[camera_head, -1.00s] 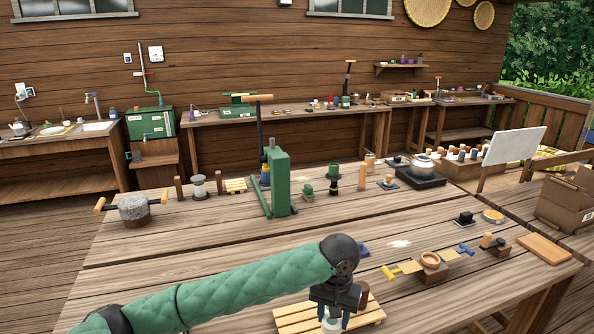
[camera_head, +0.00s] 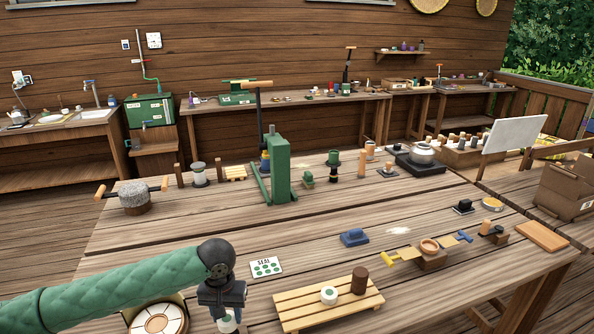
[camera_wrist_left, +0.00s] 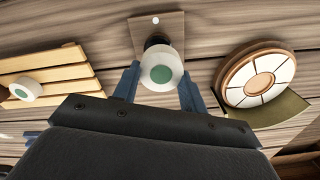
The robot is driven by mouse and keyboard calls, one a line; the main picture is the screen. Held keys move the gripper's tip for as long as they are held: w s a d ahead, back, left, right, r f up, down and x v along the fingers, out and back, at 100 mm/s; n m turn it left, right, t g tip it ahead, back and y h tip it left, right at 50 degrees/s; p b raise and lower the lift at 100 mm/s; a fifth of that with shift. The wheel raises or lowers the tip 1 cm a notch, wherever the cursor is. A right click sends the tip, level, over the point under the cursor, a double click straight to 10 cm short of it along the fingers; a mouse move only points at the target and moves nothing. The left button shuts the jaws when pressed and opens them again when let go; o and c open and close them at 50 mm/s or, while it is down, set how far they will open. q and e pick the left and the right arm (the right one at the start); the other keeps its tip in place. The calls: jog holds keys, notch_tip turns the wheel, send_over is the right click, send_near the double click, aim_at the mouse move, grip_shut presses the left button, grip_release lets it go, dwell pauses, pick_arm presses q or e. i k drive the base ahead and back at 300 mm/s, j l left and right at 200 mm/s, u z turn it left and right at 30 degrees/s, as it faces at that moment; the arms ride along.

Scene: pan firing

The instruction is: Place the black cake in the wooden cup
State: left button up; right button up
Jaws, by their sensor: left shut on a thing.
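My left gripper (camera_head: 224,306) comes in at the lower left, over the table. In the left wrist view its blue fingers (camera_wrist_left: 157,90) are shut on a white round piece with a green centre (camera_wrist_left: 160,72). A dark part shows just behind that piece, above a square wooden plate (camera_wrist_left: 172,22). A dark brown cylinder (camera_head: 359,281) and a similar white-and-green piece (camera_head: 329,294) stand on a slatted wooden tray (camera_head: 300,318). A brown cup-like ring (camera_head: 429,246) sits on a wooden block at the right. Which piece is the black cake, I cannot tell. My right gripper is not in view.
A segmented white-and-brown disc (camera_head: 158,322) lies left of my left gripper. A card with green dots (camera_head: 266,267) and a blue block (camera_head: 354,237) lie behind the tray. A green press (camera_head: 279,170) stands farther back. The table's middle is largely clear.

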aim_at(429, 247)
jog(key=i+j+z, duration=0.1)
jog(key=i+z, duration=0.15)
jog(key=z, duration=0.15)
jog(key=i+j+z, duration=0.2)
jog(key=z, duration=0.15)
jog(key=i+j+z, duration=0.2)
jog(key=z, duration=0.2)
